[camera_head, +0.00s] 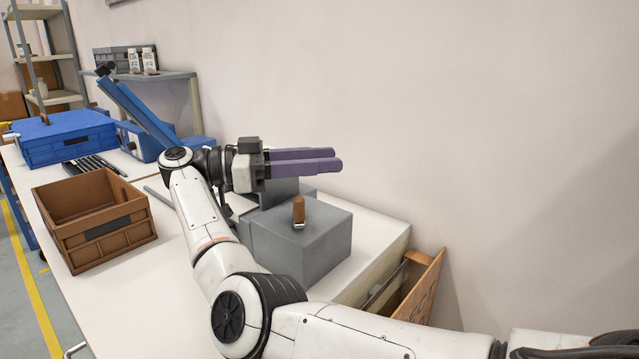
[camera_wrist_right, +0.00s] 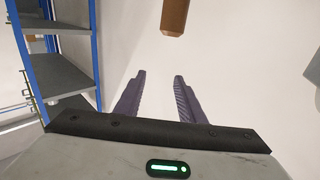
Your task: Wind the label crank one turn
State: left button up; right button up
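The crank's brown handle (camera_head: 298,209) stands upright on top of a grey box (camera_head: 290,242) on the white table. A brown faceted peg end, likely this handle (camera_wrist_right: 174,16), shows at the top edge of the wrist view, beyond the fingertips and apart from them. My right gripper (camera_head: 334,159) has purple fingers and is above and behind the handle in the head view, pointing right. In the wrist view its two fingers (camera_wrist_right: 160,76) are spread with an empty gap between them. My left gripper is out of view.
A brown crate (camera_head: 84,249) stands on the white table (camera_head: 120,300) at left. Behind it are a dark keyboard (camera_head: 92,165), a blue box (camera_head: 62,139) and a blue machine (camera_head: 150,142). The wall is behind.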

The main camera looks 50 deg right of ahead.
aim_at(298, 198)
jog(key=shift+r, duration=0.7)
jog(key=shift+r, duration=0.1)
jog(key=a+t+y+p, duration=0.1)
jog(key=t+y+p, duration=0.2)
jog(key=y, duration=0.1)
jog(key=w+a+m+t+y+p, duration=0.1)
jog(key=t+y+p, duration=0.3)
jog(key=y, duration=0.1)
jog(key=w+a+r+m+t+y+p, duration=0.1)
jog(key=t+y+p, duration=0.2)
jog(key=y, duration=0.2)
jog(key=shift+p, duration=0.3)
jog(key=shift+a+f+t+y, duration=0.1)
jog(key=shift+f+t+y, duration=0.05)
jog(key=shift+t+y, duration=0.15)
notch_tip(298, 198, down, 10)
jog(key=shift+w, duration=0.1)
